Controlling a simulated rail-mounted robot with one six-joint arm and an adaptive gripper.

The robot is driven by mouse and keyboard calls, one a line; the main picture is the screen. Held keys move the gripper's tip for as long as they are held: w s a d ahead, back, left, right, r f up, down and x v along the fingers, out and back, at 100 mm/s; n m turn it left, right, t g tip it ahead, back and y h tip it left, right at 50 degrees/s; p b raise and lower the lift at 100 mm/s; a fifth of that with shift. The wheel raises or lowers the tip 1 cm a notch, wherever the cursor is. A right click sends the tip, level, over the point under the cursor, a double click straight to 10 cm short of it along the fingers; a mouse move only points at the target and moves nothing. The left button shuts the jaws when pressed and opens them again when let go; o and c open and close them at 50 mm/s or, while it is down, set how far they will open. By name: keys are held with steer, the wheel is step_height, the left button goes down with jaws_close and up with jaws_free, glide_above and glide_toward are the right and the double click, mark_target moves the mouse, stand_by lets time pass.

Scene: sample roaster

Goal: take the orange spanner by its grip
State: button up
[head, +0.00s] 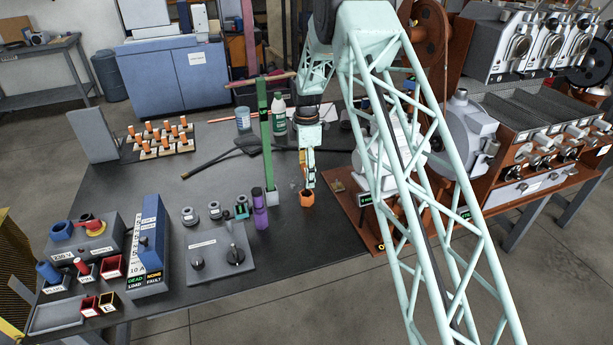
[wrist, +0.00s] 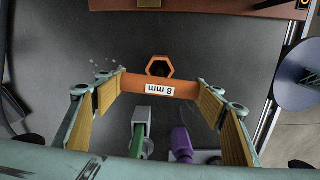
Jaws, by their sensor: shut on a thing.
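The orange spanner (wrist: 135,84) shows in the wrist view as an orange grip bar with a white "8 mm" label and a hexagonal ring beyond it. My gripper (wrist: 160,88) has its yellow-padded fingers on both ends of the bar and is shut on it. In the head view my gripper (head: 307,174) points down beside the green post, and the spanner's orange hexagon (head: 307,198) shows just below it. The fingers hide most of the grip there. I cannot tell whether the hexagon touches the dark bench.
A green post (head: 266,140) and a purple bottle-like item (head: 260,212) stand close to the left of my gripper. A reddish-brown machine base (head: 350,215) lies to the right. A grey panel with knobs (head: 218,255) is at the front left. Bare bench (head: 130,190) lies further left.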

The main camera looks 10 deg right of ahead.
steer(key=shift+r+p, duration=0.95)
steer(key=shift+r, duration=4.05)
